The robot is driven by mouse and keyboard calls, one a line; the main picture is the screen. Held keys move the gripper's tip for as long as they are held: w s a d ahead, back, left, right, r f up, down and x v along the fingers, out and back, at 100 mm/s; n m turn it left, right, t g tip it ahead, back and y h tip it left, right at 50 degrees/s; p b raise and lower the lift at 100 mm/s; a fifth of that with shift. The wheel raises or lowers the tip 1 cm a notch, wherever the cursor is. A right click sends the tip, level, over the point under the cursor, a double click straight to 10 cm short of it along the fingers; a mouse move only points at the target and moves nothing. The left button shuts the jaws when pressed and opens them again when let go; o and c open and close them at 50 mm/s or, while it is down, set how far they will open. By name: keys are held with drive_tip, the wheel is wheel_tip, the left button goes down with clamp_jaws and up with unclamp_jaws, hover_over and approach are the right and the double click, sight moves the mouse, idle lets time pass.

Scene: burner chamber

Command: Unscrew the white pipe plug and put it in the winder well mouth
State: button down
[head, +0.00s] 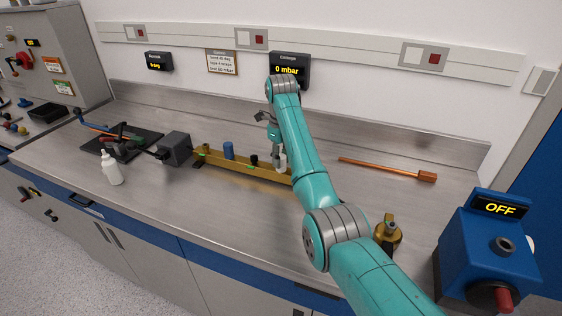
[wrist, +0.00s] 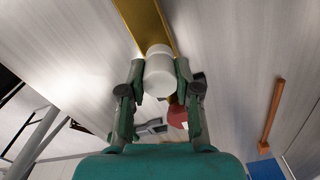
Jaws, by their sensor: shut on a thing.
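The white pipe plug (wrist: 159,72) is a short white cylinder between my gripper's two fingers in the wrist view. My gripper (wrist: 160,80) is shut on its sides. In the head view the white plug (head: 282,162) shows at the right part of the brass pipe (head: 225,166), below my gripper (head: 278,150). The brass pipe also runs behind the plug in the wrist view (wrist: 142,20). Whether the plug is still seated in the pipe or just clear of it, I cannot tell. I cannot pick out the winder well mouth for certain.
A blue plug (head: 228,150) and a black plug (head: 254,160) stand on the pipe. A copper rod (head: 385,168) lies behind right. A brass fitting (head: 388,235) and a blue OFF box (head: 488,250) stand right. A white bottle (head: 111,168) stands left. The front-middle bench is clear.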

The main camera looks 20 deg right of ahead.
drive_tip(key=shift+f, duration=0.1)
drive_tip(key=n, duration=0.8)
drive_tip(key=shift+n, duration=0.3)
drive_tip(key=n, duration=0.3)
drive_tip(key=shift+n, duration=1)
drive_tip(key=n, duration=0.8)
drive_tip(key=shift+n, duration=0.8)
